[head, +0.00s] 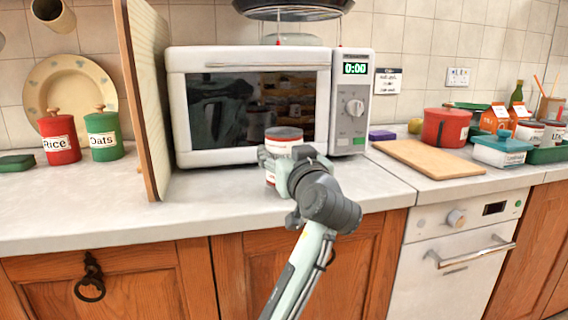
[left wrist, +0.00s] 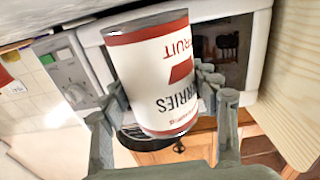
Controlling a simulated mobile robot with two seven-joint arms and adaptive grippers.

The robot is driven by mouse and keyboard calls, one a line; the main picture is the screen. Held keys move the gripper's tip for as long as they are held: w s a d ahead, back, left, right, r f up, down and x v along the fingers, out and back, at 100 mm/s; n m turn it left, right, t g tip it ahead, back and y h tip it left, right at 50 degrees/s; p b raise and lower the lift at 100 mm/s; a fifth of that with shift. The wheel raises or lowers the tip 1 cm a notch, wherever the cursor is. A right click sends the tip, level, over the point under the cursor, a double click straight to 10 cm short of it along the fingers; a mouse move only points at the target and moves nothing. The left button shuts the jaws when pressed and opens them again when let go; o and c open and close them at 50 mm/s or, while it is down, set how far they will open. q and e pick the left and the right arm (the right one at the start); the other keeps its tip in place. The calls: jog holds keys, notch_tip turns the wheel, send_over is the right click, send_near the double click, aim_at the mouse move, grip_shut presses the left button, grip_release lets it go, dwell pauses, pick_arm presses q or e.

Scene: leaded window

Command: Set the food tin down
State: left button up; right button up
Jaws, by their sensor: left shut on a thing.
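The food tin (head: 284,136) is a white cylinder with red bands and a metal rim, upright in the head view, in front of the microwave. In the left wrist view the tin (left wrist: 158,75) fills the middle, with lettering like "FRUIT" and "BERRIES" upside down. My left gripper (head: 282,163) is shut around the tin's side, with fingers on both sides of it. Its fingers hide part of the tin's lower half in the head view. I cannot tell whether the tin's base touches the worktop (head: 215,205). My right gripper is in neither view.
The white microwave (head: 250,55) stands right behind the tin. A wooden board (head: 140,100) stands upright at its left. Red and green jars (head: 58,140) are farther left. A cutting board (head: 425,157) and red pot (head: 446,127) are at right. The worktop's front strip is clear.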

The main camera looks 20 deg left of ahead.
pick_arm(q)
jog(key=shift+f, duration=1.2)
